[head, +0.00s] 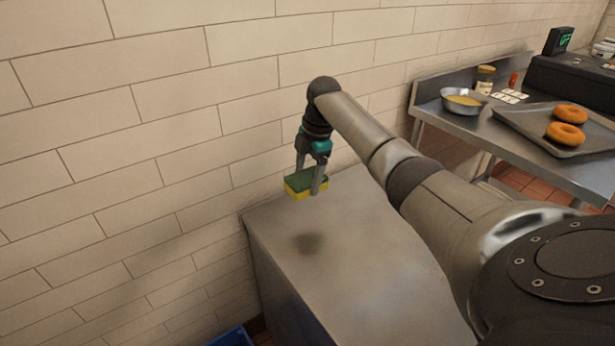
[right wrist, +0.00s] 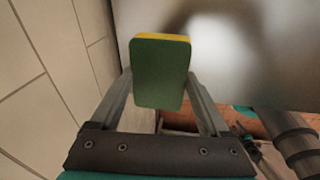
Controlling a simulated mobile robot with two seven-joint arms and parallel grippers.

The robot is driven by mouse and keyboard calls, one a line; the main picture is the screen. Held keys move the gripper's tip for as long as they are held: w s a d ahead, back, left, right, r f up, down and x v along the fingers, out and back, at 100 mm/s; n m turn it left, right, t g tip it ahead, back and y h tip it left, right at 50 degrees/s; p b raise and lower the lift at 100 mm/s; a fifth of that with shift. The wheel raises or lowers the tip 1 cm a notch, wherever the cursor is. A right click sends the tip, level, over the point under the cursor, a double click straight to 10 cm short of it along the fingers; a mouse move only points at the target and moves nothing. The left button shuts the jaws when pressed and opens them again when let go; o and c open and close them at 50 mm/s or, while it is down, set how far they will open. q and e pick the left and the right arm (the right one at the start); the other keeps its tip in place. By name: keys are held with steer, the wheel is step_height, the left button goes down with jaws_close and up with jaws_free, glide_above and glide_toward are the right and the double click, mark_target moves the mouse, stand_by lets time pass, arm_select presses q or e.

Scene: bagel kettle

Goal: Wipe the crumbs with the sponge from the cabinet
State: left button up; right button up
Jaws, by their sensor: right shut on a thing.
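A sponge (head: 299,184), yellow with a green top, is held between the fingers of my right gripper (head: 308,186). The gripper points down and is shut on the sponge. The sponge is in the air above the steel cabinet (head: 350,240), near its back left edge by the wall; a dark shadow shows on the cabinet top. In the right wrist view the green face of the sponge (right wrist: 161,72) is between the two fingers (right wrist: 160,90). I see no crumbs clearly in either view. My left gripper is not in view.
A tiled wall (head: 140,120) runs along the left and back. At the right a steel table (head: 480,130) holds a metal bowl (head: 463,101), a jar (head: 485,79), and a tray (head: 520,121) with two bagels (head: 565,134). A blue bin (head: 233,338) stands on the floor below.

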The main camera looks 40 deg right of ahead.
steer(key=o, duration=0.7)
steer(key=c, duration=0.6)
steer(key=shift+a, duration=0.1)
